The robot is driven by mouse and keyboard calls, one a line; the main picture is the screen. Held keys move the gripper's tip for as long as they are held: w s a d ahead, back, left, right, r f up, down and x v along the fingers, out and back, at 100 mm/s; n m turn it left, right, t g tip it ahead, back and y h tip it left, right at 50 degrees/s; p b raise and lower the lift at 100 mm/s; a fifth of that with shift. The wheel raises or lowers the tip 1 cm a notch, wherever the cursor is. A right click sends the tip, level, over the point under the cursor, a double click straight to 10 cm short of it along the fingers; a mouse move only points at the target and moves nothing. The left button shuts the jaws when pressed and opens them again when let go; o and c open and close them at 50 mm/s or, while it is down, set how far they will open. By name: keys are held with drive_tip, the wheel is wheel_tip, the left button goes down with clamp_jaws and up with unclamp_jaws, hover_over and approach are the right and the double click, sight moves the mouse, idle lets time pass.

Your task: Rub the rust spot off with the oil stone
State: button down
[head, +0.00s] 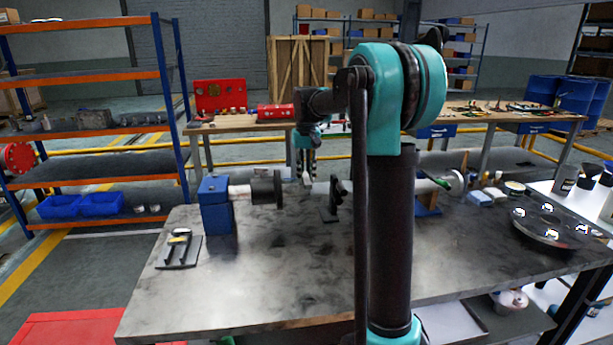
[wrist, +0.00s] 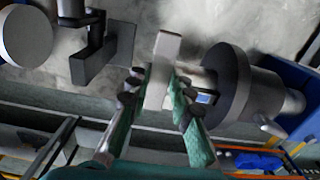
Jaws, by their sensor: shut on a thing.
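My gripper (head: 307,162) is shut on a pale grey, flat block, which I take for the oil stone (wrist: 165,55). In the wrist view my gripper (wrist: 159,84) has one finger on each side of it, and the block sticks out past the fingertips. It is above the bench, beside the free end of a metal shaft (head: 241,192) with a dark collar (head: 267,190). The collar shows right of the block in the wrist view (wrist: 248,85). I cannot tell whether the block touches the shaft. I cannot make out the rust spot.
The shaft's blue block (head: 217,210) stands on the grey bench (head: 280,285). A dark upright stand (head: 333,200) is right of my gripper. A tool holder (head: 179,250) lies at the left, and a dark round plate (head: 548,222) at the right. The bench's front middle is clear.

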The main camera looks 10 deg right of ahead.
drive_tip(key=shift+w, duration=0.55)
drive_tip(key=shift+s, duration=0.1)
drive_tip(key=shift+s, duration=0.95)
drive_tip(key=shift+w, duration=1.1)
drive_tip(key=shift+w+f, duration=0.1)
drive_tip(key=shift+w, duration=0.05)
drive_tip(key=shift+r, duration=3.55)
drive_tip(key=shift+s, duration=0.2)
